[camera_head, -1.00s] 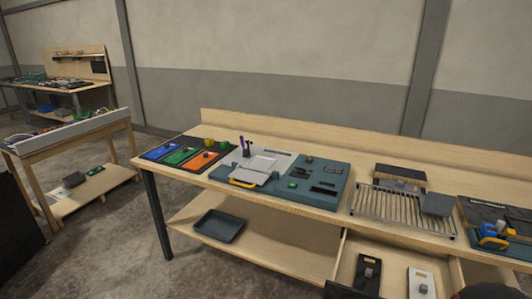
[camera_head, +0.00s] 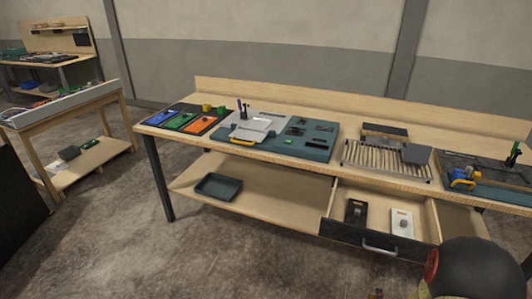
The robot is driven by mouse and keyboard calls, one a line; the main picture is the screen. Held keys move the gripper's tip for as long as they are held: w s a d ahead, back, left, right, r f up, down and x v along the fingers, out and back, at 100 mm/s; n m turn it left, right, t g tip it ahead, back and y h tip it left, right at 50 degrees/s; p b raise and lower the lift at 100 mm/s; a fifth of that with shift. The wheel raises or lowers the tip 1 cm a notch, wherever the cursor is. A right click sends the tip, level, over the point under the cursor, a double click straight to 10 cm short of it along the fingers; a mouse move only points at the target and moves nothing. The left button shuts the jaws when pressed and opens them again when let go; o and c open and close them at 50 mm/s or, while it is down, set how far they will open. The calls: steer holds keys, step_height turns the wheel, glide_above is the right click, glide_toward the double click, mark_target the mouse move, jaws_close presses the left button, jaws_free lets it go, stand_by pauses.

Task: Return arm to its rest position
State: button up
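A dark rounded part of my arm shows at the lower right corner of the head view, in front of the workbench. My gripper itself is not in view, so its fingers and anything in them cannot be seen. The long wooden workbench (camera_head: 228,156) stands ahead. Its open drawer (camera_head: 343,234) holds a black block-like module (camera_head: 355,211) and a white one (camera_head: 402,223).
On the bench are a mat with coloured panels (camera_head: 184,119), a teal console (camera_head: 316,155), a slatted rack (camera_head: 375,157) and a blue-yellow tool (camera_head: 464,177). A dark tray (camera_head: 218,186) lies on the lower shelf. The drawer juts out. Floor at front left is clear.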

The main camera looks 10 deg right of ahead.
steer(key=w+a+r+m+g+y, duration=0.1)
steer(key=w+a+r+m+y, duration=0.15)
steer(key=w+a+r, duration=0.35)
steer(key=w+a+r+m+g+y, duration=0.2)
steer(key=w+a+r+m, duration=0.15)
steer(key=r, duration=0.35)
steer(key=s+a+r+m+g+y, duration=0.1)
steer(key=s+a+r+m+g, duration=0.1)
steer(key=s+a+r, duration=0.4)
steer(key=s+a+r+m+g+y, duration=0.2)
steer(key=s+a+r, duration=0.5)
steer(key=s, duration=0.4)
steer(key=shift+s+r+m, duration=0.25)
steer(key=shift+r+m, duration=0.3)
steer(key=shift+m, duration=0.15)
